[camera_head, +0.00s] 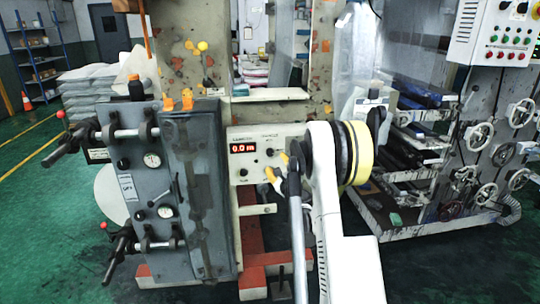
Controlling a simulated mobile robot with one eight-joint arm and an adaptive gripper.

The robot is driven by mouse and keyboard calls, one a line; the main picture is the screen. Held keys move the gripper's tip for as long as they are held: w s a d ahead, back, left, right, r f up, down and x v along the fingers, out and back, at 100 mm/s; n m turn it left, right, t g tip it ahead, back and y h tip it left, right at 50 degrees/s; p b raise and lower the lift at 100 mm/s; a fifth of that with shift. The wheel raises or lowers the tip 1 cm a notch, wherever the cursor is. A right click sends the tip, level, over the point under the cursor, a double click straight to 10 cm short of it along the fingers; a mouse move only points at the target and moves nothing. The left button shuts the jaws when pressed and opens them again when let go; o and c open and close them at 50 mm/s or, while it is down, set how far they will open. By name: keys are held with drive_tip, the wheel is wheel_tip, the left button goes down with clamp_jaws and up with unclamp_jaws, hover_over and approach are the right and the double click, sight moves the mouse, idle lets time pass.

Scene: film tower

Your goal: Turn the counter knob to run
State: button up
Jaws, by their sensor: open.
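The counter panel (258,136) is a pale plate on the front of the machine, with a lit red display (243,148) reading about 0.0 m. A small dark knob (243,172) sits below the display, and another small dark control (269,152) sits to its right. Their labels are too small to read, so I cannot tell which is the run knob or its setting. My gripper (278,167), with yellow fingertips, is open at the right part of the panel. It hides part of the panel behind it; I cannot tell whether it touches anything.
A grey unit (200,180) with gauges and black handles stands close to the left of the panel. A red base frame (262,262) lies below. On the right are a machine with several handwheels (478,135) and a control box (495,32). Green floor is open at far left.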

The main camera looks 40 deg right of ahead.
sight(271, 154)
drive_tip(key=b+x, duration=0.2)
drive_tip(key=x, duration=0.7)
drive_tip(key=shift+f, duration=0.1)
clamp_jaws()
